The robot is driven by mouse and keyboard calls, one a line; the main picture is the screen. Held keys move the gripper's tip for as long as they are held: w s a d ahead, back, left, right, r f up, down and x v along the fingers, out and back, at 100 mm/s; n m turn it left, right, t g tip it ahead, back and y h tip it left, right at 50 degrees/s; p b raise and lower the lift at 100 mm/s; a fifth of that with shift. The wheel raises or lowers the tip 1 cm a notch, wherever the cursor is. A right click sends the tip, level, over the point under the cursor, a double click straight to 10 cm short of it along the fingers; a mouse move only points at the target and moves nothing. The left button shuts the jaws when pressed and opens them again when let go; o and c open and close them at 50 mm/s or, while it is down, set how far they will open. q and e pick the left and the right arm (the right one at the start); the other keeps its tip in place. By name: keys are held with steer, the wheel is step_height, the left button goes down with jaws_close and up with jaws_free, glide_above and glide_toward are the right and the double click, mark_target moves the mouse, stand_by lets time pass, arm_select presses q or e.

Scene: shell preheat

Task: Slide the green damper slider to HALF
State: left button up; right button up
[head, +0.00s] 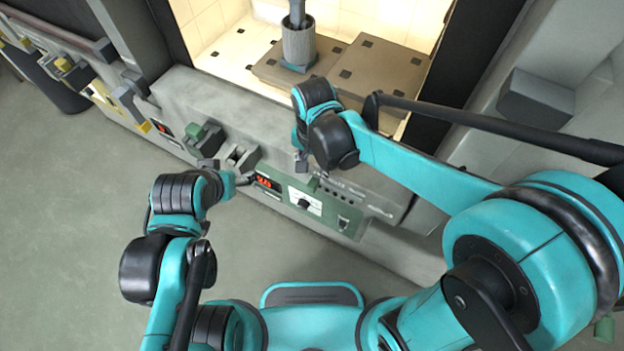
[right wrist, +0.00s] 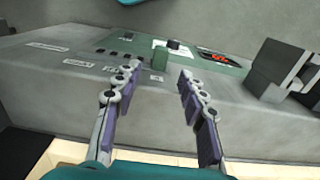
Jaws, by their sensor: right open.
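The green damper slider (right wrist: 159,57) shows as a small upright green block on the control panel (right wrist: 215,68) in the right wrist view. In the head view it is a small green piece (head: 313,184), partly crowded by my right arm. My right gripper (right wrist: 157,82) is open and empty, its two fingers pointing at the panel. The slider appears between the fingertips and a little beyond them; I cannot tell whether they touch. In the head view my right gripper (head: 301,166) is above the panel's upper edge. My left gripper (head: 243,180) is at the panel's left end, its fingers too small to read.
A red display (head: 264,182) and a dial (head: 304,203) are on the panel. Small labels (right wrist: 78,63) lie along the ledge, unreadable here. A lever block (head: 240,157) stands left of the panel. Behind is an open lit furnace chamber with a grey cup (head: 298,45).

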mark_target(313, 184)
step_height(313, 184, down, 8)
steer(key=b, duration=0.2)
steer(key=shift+b, duration=0.3)
jaws_close()
